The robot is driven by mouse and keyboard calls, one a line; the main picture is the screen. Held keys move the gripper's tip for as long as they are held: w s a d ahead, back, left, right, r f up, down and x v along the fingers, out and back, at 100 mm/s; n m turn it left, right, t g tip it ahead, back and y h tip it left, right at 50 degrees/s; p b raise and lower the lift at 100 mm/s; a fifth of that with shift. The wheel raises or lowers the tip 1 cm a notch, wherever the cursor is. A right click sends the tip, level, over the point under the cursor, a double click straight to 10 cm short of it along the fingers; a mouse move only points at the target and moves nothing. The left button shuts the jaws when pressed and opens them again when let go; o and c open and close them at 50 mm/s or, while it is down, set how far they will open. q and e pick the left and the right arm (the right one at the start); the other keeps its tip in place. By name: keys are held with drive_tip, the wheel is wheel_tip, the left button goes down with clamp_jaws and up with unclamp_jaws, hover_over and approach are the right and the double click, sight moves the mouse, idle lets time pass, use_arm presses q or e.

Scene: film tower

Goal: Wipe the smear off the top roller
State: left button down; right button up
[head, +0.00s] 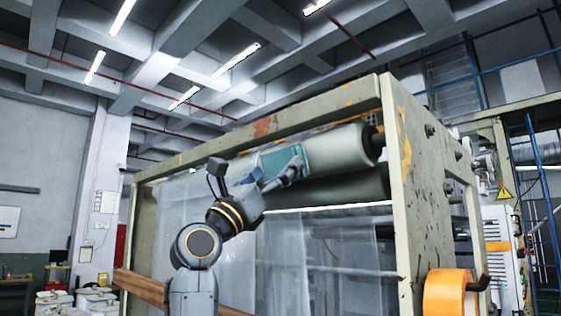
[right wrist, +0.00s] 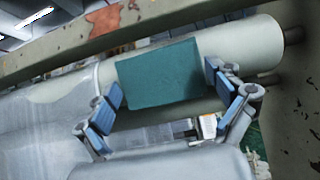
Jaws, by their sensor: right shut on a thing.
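The top roller (head: 340,150) is a pale grey-green cylinder high in the machine frame. It also crosses the right wrist view (right wrist: 255,48). A teal cloth or pad (head: 284,161) is against the front of the roller; it shows as a flat rectangle in the right wrist view (right wrist: 160,73). My right gripper (head: 277,173) is shut on the teal pad, with blue-padded fingers at its two sides. I see no smear on the bare roller; the part behind the pad is hidden. My left gripper is out of view.
A chipped beige beam (head: 262,128) runs just above the roller, and a thick side post (head: 408,190) stands at its right end. A darker lower roller (head: 340,188) and clear film sheets (head: 285,265) hang below. An orange roll (head: 447,294) sits at lower right.

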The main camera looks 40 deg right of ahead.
sight(268, 169)
drive_tip(key=shift+w+a, duration=0.2)
drive_tip(key=shift+w, duration=2.15)
drive_tip(key=shift+s+d+f+b, duration=0.15)
drive_tip(key=shift+s+f+b, duration=0.05)
drive_tip(key=shift+s+b, duration=0.5)
drive_tip(key=shift+s+r+b, duration=0.1)
drive_tip(key=shift+s+b, duration=0.3)
drive_tip(key=shift+s, duration=0.2)
drive_tip(key=shift+s+r, duration=0.1)
drive_tip(key=shift+s, duration=0.25)
drive_tip(key=shift+s+d+f+b, duration=0.1)
drive_tip(key=shift+s+f+b, duration=0.1)
drive_tip(key=shift+s+b, duration=0.65)
drive_tip(key=shift+s+d+r+b, duration=0.1)
drive_tip(key=shift+s+r+b, duration=0.1)
drive_tip(key=shift+s+b, duration=0.35)
drive_tip(key=s+b, duration=0.2)
drive_tip(key=s, duration=0.1)
drive_tip(key=shift+s+d, duration=0.1)
drive_tip(key=shift+s, duration=0.2)
drive_tip(key=shift+s+d+f+b, duration=0.1)
drive_tip(key=shift+s+f+b, duration=0.05)
drive_tip(key=shift+s+b, duration=0.65)
drive_tip(key=shift+s, duration=0.65)
drive_tip(key=shift+r, duration=0.2)
drive_tip(key=shift+f, duration=0.1)
